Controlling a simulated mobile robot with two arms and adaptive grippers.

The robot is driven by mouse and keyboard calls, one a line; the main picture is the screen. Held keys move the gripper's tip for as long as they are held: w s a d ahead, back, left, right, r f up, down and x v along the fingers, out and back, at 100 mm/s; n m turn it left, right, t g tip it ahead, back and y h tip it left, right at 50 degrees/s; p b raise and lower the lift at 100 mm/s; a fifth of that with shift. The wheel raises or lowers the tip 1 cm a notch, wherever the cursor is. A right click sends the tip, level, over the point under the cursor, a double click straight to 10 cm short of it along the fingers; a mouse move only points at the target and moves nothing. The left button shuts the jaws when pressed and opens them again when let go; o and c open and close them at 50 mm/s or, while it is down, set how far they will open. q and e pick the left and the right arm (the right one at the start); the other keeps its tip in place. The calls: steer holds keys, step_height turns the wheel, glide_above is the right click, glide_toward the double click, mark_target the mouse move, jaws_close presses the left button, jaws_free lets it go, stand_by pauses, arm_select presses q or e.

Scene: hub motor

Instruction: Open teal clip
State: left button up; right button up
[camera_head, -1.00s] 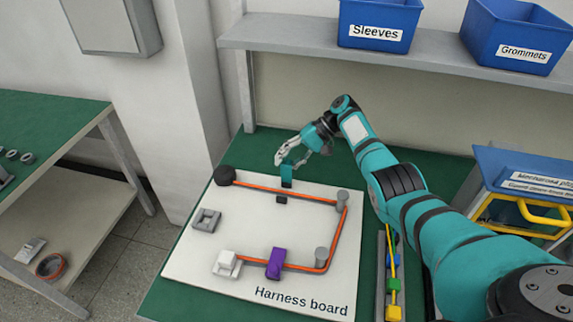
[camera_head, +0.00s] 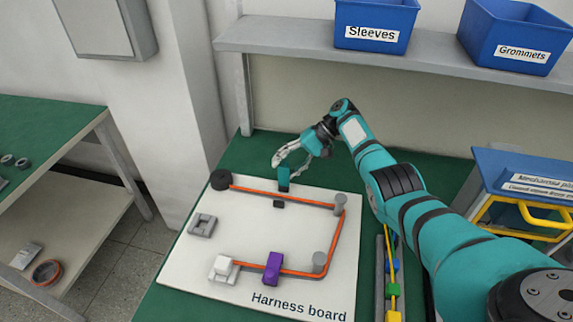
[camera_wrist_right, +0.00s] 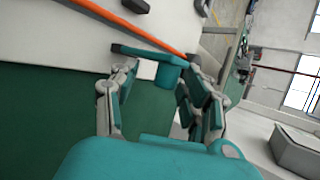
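The teal clip (camera_head: 284,179) stands at the back edge of the white harness board (camera_head: 215,262), by the orange cable (camera_head: 262,191). In the right wrist view, the clip (camera_wrist_right: 168,76) shows a teal block with a flat bar across it, near the orange cable. My right gripper (camera_head: 291,163) is just above and behind the clip. Its fingers are apart, one on each side of the clip in the wrist view (camera_wrist_right: 160,82). A pale gap shows between the block and the left finger; contact on the right side is unclear. My left gripper is out of view.
A purple clip (camera_head: 273,268), white connector (camera_head: 223,269), grey posts (camera_head: 340,203) and a black cylinder (camera_head: 221,179) stand on the board. A shelf with blue bins (camera_head: 375,24) is behind. A blue organiser with a yellow handle (camera_head: 540,219) stands right.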

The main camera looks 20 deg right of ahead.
steer(key=shift+r, duration=0.1)
steer(key=shift+r, duration=0.1)
steer(key=w+v, duration=0.1)
steer(key=v, duration=1)
steer(key=shift+s+d+r, duration=0.15)
steer(key=shift+s+d, duration=0.15)
steer(key=shift+s, duration=0.25)
